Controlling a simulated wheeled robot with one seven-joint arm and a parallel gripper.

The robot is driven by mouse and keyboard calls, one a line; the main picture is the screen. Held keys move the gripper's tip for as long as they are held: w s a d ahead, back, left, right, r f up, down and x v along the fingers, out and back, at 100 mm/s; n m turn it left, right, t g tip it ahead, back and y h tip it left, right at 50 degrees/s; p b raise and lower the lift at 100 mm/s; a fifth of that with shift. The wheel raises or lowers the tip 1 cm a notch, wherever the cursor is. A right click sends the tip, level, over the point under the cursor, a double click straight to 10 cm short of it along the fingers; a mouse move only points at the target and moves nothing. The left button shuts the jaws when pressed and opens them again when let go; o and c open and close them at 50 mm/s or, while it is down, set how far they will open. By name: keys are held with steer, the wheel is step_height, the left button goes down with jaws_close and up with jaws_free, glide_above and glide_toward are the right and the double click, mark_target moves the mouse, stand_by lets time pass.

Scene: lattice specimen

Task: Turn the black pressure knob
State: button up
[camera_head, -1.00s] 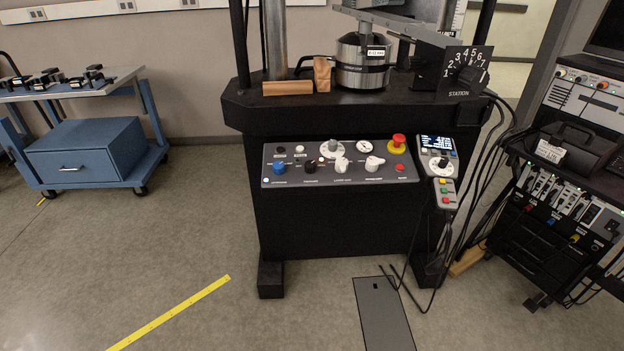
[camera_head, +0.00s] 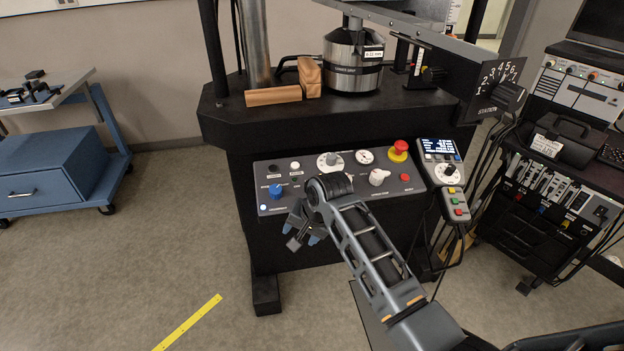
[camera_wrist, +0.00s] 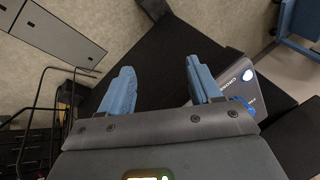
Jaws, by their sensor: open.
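The grey control panel (camera_head: 348,196) slopes on the front of the black machine. A blue knob (camera_head: 276,190) sits at its left. The black knob just right of the blue one is hidden behind my arm in the head view, and I do not see it in the wrist view. My gripper (camera_head: 301,232) is open and empty, low in front of the panel's left part. In the wrist view its two blue fingers (camera_wrist: 162,82) stand apart with dark machine surface between them. The panel's edge (camera_wrist: 238,82) and part of the blue knob (camera_wrist: 248,104) show beyond the right finger.
A white knob (camera_head: 379,177), a red emergency button (camera_head: 399,150) and a gauge (camera_head: 365,156) sit further right on the panel. A handheld controller (camera_head: 447,165) hangs at its right with cables. A blue cart (camera_head: 55,185) stands at left. The floor in front is clear.

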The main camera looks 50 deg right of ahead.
mark_target(311, 181)
steer(key=w+d+r+m+g, duration=0.1)
steer(key=d+r, duration=0.2)
steer(key=r, duration=0.1)
steer(key=w+d+r+m+g, duration=0.1)
steer(key=w+d+r, duration=0.1)
steer(key=d+r, duration=0.2)
steer(key=w+d+r+m+p, duration=0.1)
steer(key=w+d+r, duration=0.1)
steer(key=d+r, duration=0.2)
steer(key=shift+w+r+g, duration=0.2)
steer(key=shift+r+g, duration=0.2)
steer(key=shift+r, duration=0.25)
steer(key=shift+w+a+f, duration=0.1)
steer(key=shift+w+f, duration=0.1)
steer(key=shift+f, duration=1)
steer(key=shift+w+a+f, duration=0.1)
steer(key=shift+w+f, duration=0.15)
steer(key=shift+f, duration=1)
steer(key=shift+w+f, duration=0.2)
steer(key=shift+f, duration=1)
steer(key=c, duration=1)
steer(key=shift+c, duration=0.2)
